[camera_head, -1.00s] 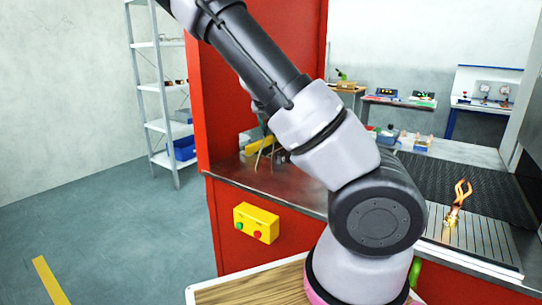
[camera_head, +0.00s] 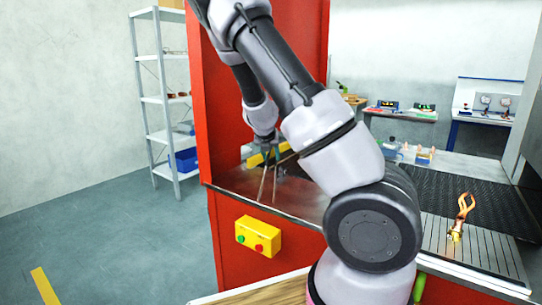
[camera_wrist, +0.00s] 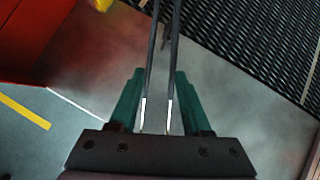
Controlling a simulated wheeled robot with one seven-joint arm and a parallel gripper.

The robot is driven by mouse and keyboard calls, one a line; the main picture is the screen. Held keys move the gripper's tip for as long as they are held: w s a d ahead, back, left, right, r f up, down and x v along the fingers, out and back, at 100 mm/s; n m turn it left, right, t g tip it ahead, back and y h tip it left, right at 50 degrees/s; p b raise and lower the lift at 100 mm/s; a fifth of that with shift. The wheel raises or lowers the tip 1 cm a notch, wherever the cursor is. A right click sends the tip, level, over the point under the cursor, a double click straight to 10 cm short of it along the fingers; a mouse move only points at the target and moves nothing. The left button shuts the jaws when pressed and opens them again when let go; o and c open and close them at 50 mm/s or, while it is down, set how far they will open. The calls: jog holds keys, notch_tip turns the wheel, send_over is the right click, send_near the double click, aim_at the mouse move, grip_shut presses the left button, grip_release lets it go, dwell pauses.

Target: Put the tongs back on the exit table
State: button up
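The tongs (camera_head: 263,184) are two thin metal legs hanging down from my gripper (camera_head: 268,150) in the head view. In the wrist view, my gripper (camera_wrist: 160,103) has its green fingers closed around the two dark tong legs (camera_wrist: 152,45), which run away from the camera. The tongs are over the bare steel surface (camera_head: 228,183) beside the red post. I cannot tell whether their tips touch it. This steel surface (camera_wrist: 105,60) also shows below the gripper in the wrist view.
A dark mesh belt (camera_head: 440,195) runs at the right; it also shows in the wrist view (camera_wrist: 265,35). A glowing forked piece (camera_head: 460,218) stands on the ribbed plate (camera_head: 485,255). A red post (camera_head: 222,100) and yellow button box (camera_head: 258,235) are near my gripper.

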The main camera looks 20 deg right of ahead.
jog(key=shift+f, duration=0.25)
jog(key=o, duration=0.5)
jog(key=shift+f, duration=0.1)
jog(key=shift+o, duration=0.2)
